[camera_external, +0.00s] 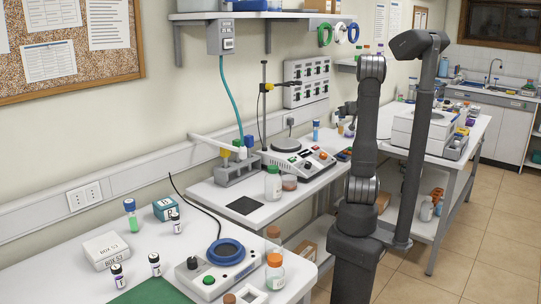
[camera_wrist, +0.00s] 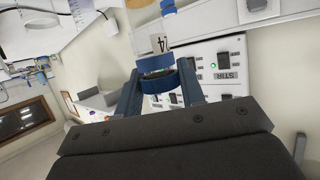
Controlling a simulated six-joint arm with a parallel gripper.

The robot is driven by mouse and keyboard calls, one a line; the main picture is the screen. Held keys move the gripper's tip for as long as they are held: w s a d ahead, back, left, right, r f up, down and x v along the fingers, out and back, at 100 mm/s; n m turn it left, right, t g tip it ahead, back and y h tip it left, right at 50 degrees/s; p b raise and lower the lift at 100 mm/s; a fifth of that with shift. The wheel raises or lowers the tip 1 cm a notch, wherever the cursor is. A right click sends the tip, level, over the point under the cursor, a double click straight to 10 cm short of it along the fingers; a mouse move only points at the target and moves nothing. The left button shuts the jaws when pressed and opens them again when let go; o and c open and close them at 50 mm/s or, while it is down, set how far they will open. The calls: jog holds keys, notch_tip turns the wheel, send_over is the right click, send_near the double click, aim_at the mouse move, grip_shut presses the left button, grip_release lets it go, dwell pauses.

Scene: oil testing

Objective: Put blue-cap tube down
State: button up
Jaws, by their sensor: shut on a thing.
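In the wrist view my gripper (camera_wrist: 158,72) has its two dark blue fingers closed on a round blue cap (camera_wrist: 155,64), which I take to be the blue-cap tube. The tube's body is mostly hidden, and I cannot tell whether it touches a surface. A white label with a black "4" (camera_wrist: 159,43) shows just past the cap. In the external view my gripper is largely hidden behind my arm. A blue-capped tube with green liquid (camera_external: 130,217) stands upright on the near table. Another small blue-capped tube (camera_external: 316,131) stands by the wall.
A hotplate stirrer (camera_external: 287,145) and a grey holder (camera_external: 237,172) stand on the middle bench. The near table holds a white box (camera_external: 105,249), several vials and a device with a blue ring (camera_external: 225,250). A control panel (camera_external: 306,80) is on the wall.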

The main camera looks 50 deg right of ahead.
jog(key=shift+s+d+f, duration=0.15)
jog(key=shift+s+d, duration=0.3)
jog(key=shift+d, duration=0.15)
jog(key=shift+d+f, duration=0.1)
jog(key=shift+d, duration=0.05)
jog(key=w+a+f, duration=0.2)
jog(key=w+f, duration=0.8)
jog(key=w, duration=0.1)
jog(key=shift+a+f, duration=0.35)
jog(key=shift+f, duration=0.05)
jog(key=shift+f, duration=0.1)
jog(key=o, duration=1.2)
jog(key=shift+f, duration=0.1)
jog(key=shift+c, duration=0.2)
jog(key=v, duration=1.2)
